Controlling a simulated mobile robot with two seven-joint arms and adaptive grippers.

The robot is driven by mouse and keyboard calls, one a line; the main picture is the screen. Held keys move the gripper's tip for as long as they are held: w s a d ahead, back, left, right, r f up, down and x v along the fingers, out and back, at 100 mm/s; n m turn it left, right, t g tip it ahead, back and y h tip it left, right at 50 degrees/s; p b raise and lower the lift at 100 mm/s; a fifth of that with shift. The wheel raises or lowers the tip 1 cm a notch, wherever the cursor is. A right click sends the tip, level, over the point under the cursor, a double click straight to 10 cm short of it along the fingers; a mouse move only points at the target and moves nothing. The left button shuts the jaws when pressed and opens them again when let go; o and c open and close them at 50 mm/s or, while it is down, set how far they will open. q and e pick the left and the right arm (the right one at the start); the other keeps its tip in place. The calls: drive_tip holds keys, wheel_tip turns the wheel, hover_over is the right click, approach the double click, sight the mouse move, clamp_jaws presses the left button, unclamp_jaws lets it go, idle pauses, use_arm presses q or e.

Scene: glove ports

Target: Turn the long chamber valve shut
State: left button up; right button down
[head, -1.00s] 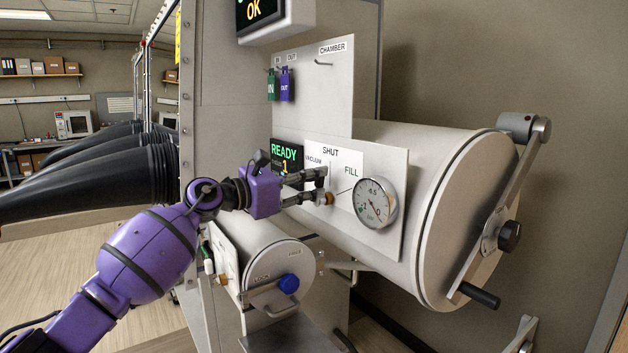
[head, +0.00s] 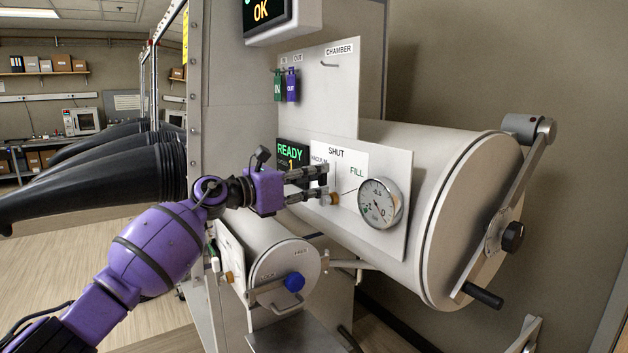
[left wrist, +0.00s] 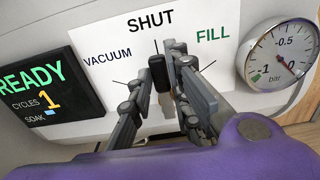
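The long chamber (head: 400,150) is a large pale cylinder on the right. Its valve sits on a white plate marked VACUUM, SHUT and FILL. In the left wrist view the black valve handle (left wrist: 158,73) stands nearly upright, its tip just below the SHUT mark line. A brass part of the valve (head: 334,198) shows in the head view. My left gripper (head: 325,181) is at the valve with its fingers apart on either side of the handle. The right finger looks close against the handle; a small gap shows on the left. My right gripper is not in view.
A round gauge (head: 380,204) sits just right of the valve, and a READY display (head: 292,157) just left. A smaller chamber with a blue knob (head: 294,282) lies below. The big door's lever (head: 510,215) is at right. Black gloves (head: 110,180) stick out at left.

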use_arm(q)
drive_tip(key=o, duration=0.3)
drive_tip(key=v, duration=1.2)
